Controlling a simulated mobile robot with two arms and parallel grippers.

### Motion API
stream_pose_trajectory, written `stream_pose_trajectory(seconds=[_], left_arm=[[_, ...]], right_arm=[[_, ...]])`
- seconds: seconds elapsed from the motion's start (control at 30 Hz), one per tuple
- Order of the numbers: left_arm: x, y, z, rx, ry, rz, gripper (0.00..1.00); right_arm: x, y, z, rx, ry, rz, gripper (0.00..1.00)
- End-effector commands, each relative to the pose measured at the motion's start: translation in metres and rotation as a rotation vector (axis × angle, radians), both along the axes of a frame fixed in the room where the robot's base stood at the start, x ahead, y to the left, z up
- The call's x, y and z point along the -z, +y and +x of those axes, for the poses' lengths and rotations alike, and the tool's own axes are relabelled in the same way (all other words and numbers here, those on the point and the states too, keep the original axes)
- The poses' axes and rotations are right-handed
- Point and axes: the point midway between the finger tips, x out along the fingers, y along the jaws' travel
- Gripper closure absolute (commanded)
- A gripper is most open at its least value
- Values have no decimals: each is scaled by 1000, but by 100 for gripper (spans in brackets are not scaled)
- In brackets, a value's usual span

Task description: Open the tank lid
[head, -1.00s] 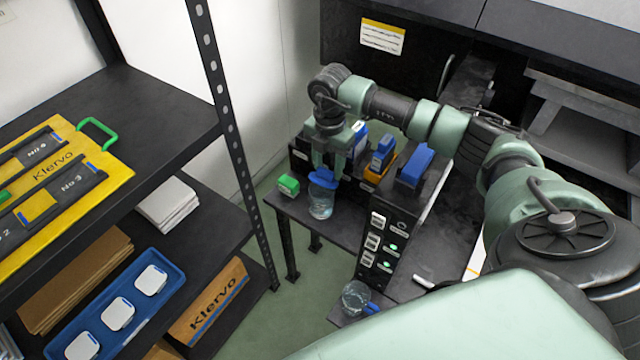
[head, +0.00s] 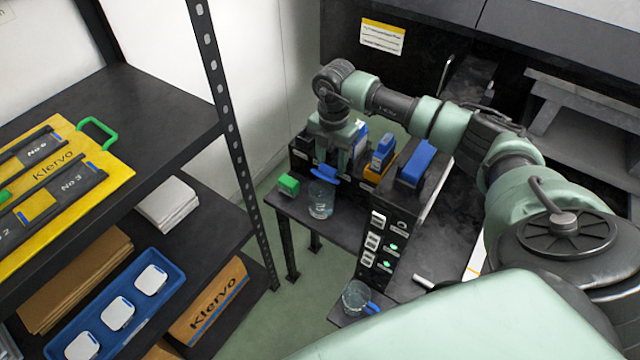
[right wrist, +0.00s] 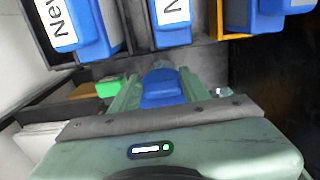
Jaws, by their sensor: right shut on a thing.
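A black unit (head: 396,222) with white labels and green lights holds the ink tanks in a row. Several blue pieces stand on its top, among them a large tilted one (head: 416,164) and a smaller one with a white label (head: 383,152). I cannot tell which of them is the tank lid. My right gripper (head: 326,166) points down left of the unit, shut on a blue cap (head: 323,174). The cap also shows between its fingers in the right wrist view (right wrist: 162,88). A clear bottle (head: 320,203) stands just below the cap. My left gripper is out of view.
A green block (head: 288,185) sits left of the bottle on a dark table. A second glass jar (head: 355,298), with a blue piece beside it (head: 372,308), stands lower at the front. A rack (head: 150,100) with trays and boxes stands left.

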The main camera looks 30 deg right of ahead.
Motion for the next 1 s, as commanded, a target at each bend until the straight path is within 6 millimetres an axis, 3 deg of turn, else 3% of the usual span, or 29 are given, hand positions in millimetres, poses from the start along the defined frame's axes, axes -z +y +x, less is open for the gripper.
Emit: stream_pose_trajectory(seconds=[1.0], left_arm=[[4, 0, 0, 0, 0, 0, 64]], right_arm=[[3, -12, 4, 3, -1, -4, 71]])
